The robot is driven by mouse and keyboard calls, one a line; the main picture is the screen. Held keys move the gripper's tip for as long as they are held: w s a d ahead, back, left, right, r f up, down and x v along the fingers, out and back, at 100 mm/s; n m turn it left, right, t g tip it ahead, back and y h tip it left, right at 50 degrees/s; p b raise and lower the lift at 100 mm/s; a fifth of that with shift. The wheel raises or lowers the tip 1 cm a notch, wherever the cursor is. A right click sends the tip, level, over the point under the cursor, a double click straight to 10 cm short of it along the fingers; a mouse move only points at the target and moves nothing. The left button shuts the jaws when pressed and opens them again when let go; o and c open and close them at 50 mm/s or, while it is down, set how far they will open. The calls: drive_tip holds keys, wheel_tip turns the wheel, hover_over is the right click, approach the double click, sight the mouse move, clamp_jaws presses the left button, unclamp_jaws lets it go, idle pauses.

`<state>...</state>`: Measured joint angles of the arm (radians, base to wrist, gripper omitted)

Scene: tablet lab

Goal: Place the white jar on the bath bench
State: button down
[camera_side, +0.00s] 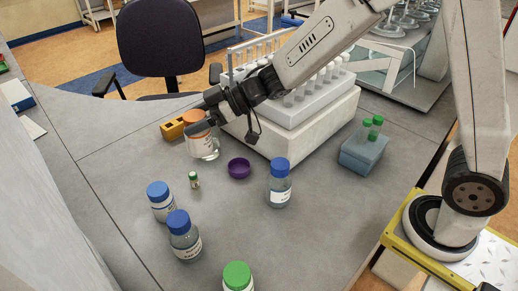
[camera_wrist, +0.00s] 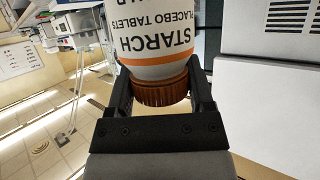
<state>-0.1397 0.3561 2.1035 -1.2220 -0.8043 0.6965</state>
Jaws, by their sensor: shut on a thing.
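The white jar (camera_side: 205,149) has an orange-brown cap and an orange-banded label. The wrist view shows the jar (camera_wrist: 158,35) with "STARCH PLACEBO TABLETS" on it. My gripper (camera_side: 198,116) is shut on the jar's cap, with one finger on each side of the cap in the wrist view (camera_wrist: 160,92). The jar hangs upright below my gripper, left of the white rack block. I cannot tell whether its base touches the grey bench (camera_side: 120,155). A bench with a glass-sided bath (camera_side: 385,62) and flasks stands at the back right; I cannot tell if it is the bath bench.
The white rack block (camera_side: 300,125) with tubes stands to the right. Blue-capped bottles (camera_side: 279,184), a small vial (camera_side: 194,180), a purple dish (camera_side: 239,168) and a blue tube box (camera_side: 364,150) stand in front.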

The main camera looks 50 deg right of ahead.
drive_tip(key=w+d+r+m+t+h, duration=0.2)
drive_tip(key=d+r, duration=0.3)
drive_tip(key=d, duration=0.3)
drive_tip(key=w+d+r+m+t+h, duration=0.1)
drive_tip(key=d+r+m+t+h, duration=0.1)
drive_tip(key=d+r, duration=0.4)
drive_tip(key=s+d+r+m+h, duration=0.1)
drive_tip(key=s+d+m+h, duration=0.2)
drive_tip(key=d, duration=0.6)
drive_tip(key=s+d+m+t+h, duration=0.1)
drive_tip(key=s+d+m+h, duration=0.2)
drive_tip(key=d, duration=0.7)
drive_tip(key=s+d+r+m+h, duration=0.15)
drive_tip(key=d+m+h, duration=0.25)
drive_tip(key=d, duration=0.5)
drive_tip(key=s+d+m+g+h, duration=0.3)
drive_tip(key=s+d+m+h, duration=0.25)
drive_tip(key=s+d, duration=0.65)
drive_tip(key=s+d+f+m+g+h, duration=0.2)
drive_tip(key=d+f+m+g, duration=0.1)
drive_tip(key=f, duration=0.4)
drive_tip(key=s+d+f+m+g+h, duration=0.2)
drive_tip(key=d+f+m+g+h, duration=0.1)
drive_tip(key=f, duration=0.5)
drive_tip(key=shift+s+d+m+g, duration=0.35)
drive_tip(key=shift+d+m+g, duration=0.15)
drive_tip(key=shift+m+g, duration=0.35)
